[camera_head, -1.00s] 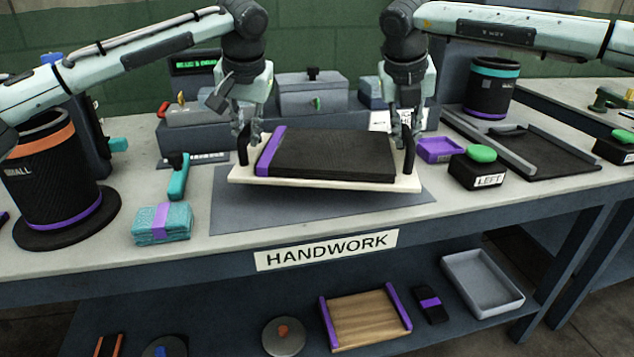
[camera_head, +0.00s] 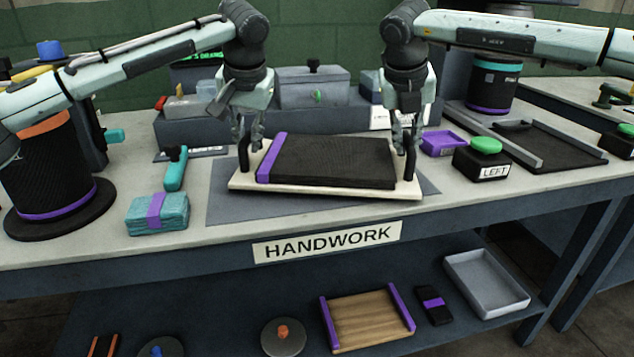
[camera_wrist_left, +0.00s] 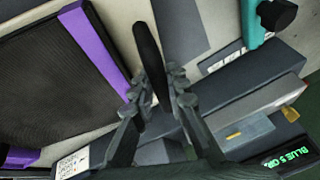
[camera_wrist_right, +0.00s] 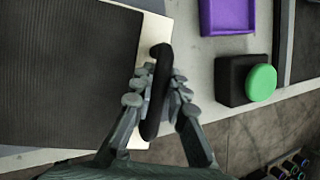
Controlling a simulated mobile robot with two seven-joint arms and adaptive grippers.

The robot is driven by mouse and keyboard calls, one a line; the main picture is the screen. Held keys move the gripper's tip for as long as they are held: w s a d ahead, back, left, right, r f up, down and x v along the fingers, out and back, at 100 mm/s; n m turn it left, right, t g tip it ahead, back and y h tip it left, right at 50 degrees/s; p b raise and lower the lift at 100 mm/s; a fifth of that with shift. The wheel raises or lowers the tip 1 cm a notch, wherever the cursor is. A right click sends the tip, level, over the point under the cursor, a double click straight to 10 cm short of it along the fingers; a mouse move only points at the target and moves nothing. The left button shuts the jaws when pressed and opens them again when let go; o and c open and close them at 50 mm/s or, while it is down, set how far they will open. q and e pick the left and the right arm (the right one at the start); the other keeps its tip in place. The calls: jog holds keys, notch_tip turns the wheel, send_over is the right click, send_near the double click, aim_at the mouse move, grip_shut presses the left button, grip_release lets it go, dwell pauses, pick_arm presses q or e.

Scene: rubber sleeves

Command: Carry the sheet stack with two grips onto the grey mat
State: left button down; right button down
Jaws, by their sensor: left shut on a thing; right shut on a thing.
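The sheet stack (camera_head: 335,160) is a black ribbed block with a purple band at its left end. It lies on a cream board (camera_head: 320,191) with an upright black handle at each end. My left gripper (camera_head: 249,146) is shut on the left handle (camera_wrist_left: 146,45). My right gripper (camera_head: 403,146) is shut on the right handle (camera_wrist_right: 158,95). The board is over the grey mat (camera_head: 222,207), whose edges show around it. The board looks level and low; I cannot tell whether it touches the mat.
A teal banded bundle (camera_head: 158,213) and a teal-handled tool (camera_head: 175,170) lie left of the mat. A purple tray (camera_head: 443,142) and a black box with a green button (camera_head: 484,158) stand to the right. A grey bin row (camera_head: 300,122) stands behind.

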pick_arm(q)
jog(key=shift+a+f+b, duration=0.1)
jog(key=shift+f+b, duration=0.45)
jog(key=shift+f, duration=0.15)
pick_arm(e)
jog(key=shift+d+f, duration=0.1)
jog(key=shift+f, duration=0.6)
pick_arm(q)
jog(key=c, duration=1.5)
grip_release()
jog(key=shift+r, duration=0.1)
pick_arm(e)
jog(key=c, duration=1.5)
grip_release()
jog(key=shift+r, duration=0.1)
jog(key=shift+s+r, duration=0.1)
jog(key=shift+r, duration=0.05)
pick_arm(q)
jog(key=v, duration=1.2)
pick_arm(e)
jog(key=v, duration=1.1)
jog(key=shift+a+r, duration=0.25)
jog(key=shift+r, duration=0.05)
jog(key=shift+s, duration=0.1)
